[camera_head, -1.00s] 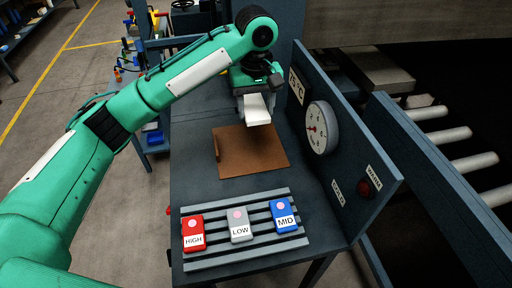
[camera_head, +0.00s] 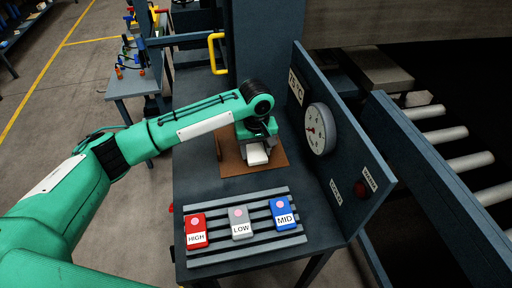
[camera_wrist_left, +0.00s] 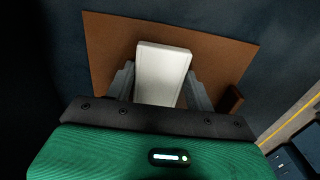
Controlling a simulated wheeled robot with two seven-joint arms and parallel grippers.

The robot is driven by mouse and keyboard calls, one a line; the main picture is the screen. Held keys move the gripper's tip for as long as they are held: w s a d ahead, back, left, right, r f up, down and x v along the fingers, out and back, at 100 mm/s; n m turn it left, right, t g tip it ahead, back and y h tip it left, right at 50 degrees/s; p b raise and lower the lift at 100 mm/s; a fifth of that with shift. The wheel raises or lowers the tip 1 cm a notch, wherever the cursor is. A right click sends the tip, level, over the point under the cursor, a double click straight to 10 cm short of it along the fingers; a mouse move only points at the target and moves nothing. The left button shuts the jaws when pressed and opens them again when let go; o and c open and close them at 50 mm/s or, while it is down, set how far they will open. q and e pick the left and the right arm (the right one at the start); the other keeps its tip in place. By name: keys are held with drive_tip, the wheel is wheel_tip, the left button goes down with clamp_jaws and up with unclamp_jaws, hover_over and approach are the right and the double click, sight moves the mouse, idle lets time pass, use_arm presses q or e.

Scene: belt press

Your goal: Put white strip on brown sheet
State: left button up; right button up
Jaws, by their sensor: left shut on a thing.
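The white strip (camera_head: 257,155) is in the jaws of my left gripper (camera_head: 258,150), over the right part of the brown sheet (camera_head: 232,167). In the left wrist view the white strip (camera_wrist_left: 163,70) sits between the two grey fingers of the gripper (camera_wrist_left: 162,88), with the brown sheet (camera_wrist_left: 112,45) behind it. I cannot tell whether the strip touches the sheet. The gripper and wrist hide part of the sheet. My right gripper is not in view.
A rack with a red HIGH block (camera_head: 196,231), a grey LOW block (camera_head: 240,223) and a blue MID block (camera_head: 284,213) stands in front. A panel with a dial (camera_head: 320,129) and red button (camera_head: 362,188) rises at the right. A yellow handle (camera_head: 217,53) is behind.

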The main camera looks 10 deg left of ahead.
use_arm(q)
drive_tip(key=o, duration=1.1)
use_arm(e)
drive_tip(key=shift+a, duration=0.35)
use_arm(q)
drive_tip(key=shift+r+b, duration=1.4)
drive_tip(key=shift+r, duration=4.7)
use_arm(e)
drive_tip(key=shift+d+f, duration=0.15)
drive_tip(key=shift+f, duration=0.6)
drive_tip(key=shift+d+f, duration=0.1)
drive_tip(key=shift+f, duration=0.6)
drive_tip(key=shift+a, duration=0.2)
use_arm(q)
drive_tip(key=shift+f, duration=0.1)
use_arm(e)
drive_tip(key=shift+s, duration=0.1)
